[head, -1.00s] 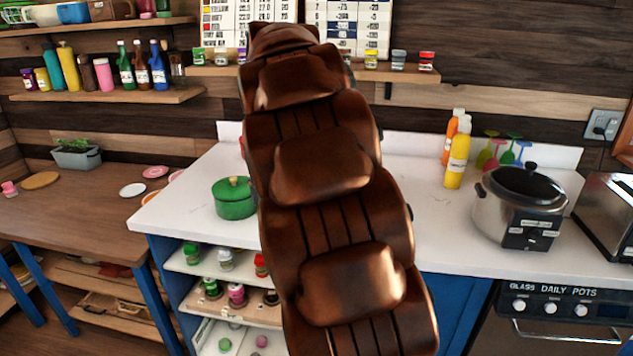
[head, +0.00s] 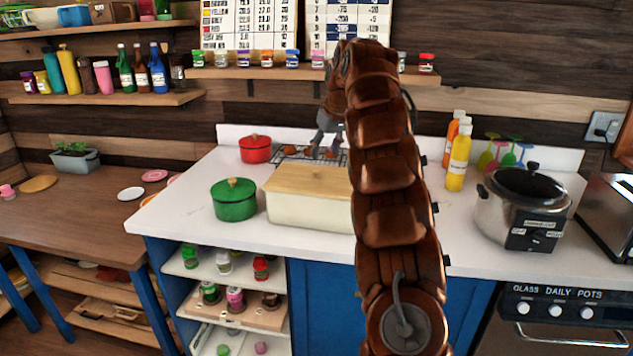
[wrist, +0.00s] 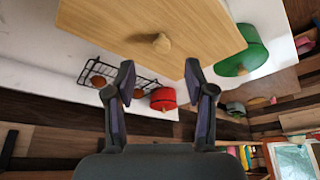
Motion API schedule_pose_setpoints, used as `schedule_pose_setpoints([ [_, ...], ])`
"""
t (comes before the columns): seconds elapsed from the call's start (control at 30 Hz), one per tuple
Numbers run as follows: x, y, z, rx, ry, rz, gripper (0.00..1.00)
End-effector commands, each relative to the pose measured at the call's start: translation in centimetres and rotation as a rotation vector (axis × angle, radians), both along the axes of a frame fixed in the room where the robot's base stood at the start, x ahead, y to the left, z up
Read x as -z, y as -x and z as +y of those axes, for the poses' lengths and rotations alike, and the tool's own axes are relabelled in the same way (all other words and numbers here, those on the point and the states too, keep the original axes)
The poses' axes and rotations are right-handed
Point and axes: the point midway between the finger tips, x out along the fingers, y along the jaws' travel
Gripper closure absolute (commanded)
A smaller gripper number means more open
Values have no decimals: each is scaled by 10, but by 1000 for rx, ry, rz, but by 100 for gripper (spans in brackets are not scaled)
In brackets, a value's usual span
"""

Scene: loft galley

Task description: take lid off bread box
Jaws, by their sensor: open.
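The bread box (head: 300,211) is a cream box on the white counter, between the green pot and my arm. Its flat wooden lid (head: 305,178) lies on top; my arm hides its right end in the head view. The wrist view shows the lid (wrist: 110,25) with a small round wooden knob (wrist: 162,43). My gripper (head: 326,142) is above and behind the box in the head view. In the wrist view my gripper (wrist: 158,75) is open and empty, its fingertips apart from the knob.
A green pot (head: 233,202) stands left of the box. A red pot (head: 255,150) and a wire rack (head: 292,154) with brown items are behind it. Bottles (head: 458,160) and a slow cooker (head: 520,210) stand to the right.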

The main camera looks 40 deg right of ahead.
Motion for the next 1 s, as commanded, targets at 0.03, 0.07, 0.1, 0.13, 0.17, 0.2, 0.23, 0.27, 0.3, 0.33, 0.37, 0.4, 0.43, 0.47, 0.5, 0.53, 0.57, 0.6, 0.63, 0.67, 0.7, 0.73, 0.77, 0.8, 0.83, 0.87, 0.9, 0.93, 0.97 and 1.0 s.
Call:
schedule_pose_setpoints([
  [0.03, 2, -1, -1, -2, 1, 0, 46],
  [0.07, 4, -1, -1, -2, 1, 1, 46],
  [0.1, 6, -3, -1, -3, 1, 2, 46],
  [0.13, 8, -3, -1, -3, 1, 2, 46],
  [0.17, 11, -4, -2, -1, 1, 2, 46],
  [0.2, 14, -6, -2, -1, 1, 0, 46],
  [0.23, 16, -7, -3, 0, 1, -1, 46],
  [0.27, 19, -8, -3, 0, 1, -1, 46],
  [0.3, 21, -9, -3, 0, 0, 0, 46],
  [0.33, 23, -10, -3, -1, 0, 1, 46],
  [0.37, 24, -10, -3, -1, 0, 2, 46],
  [0.4, 26, -11, -3, 0, -1, 3, 46],
  [0.43, 27, -12, -3, 0, -1, 3, 46],
  [0.47, 29, -14, -4, 1, -1, 3, 46],
  [0.5, 32, -16, -4, 1, -1, 3, 46],
  [0.53, 35, -18, -4, 1, -1, 3, 46],
  [0.57, 37, -20, -5, 0, 0, 2, 46],
  [0.6, 40, -23, -5, 1, 2, 1, 46],
  [0.63, 43, -25, -5, 1, 2, 1, 46],
  [0.67, 46, -26, -5, 0, 1, 1, 46],
  [0.7, 51, -28, -5, -1, 0, 3, 46],
  [0.73, 54, -29, -5, -1, 1, 3, 46],
  [0.77, 57, -30, -6, -1, 1, 2, 46],
  [0.8, 60, -32, -6, 1, 2, 1, 46],
  [0.83, 62, -33, -6, 1, 2, 1, 46],
  [0.87, 64, -34, -6, 0, 2, 1, 46],
  [0.9, 65, -35, -6, -1, 3, 0, 46],
  [0.93, 66, -35, -6, -1, 3, -1, 46],
  [0.97, 67, -36, -6, -1, 3, -1, 46],
  [1.0, 67, -36, -6, -1, 3, -1, 46],
])
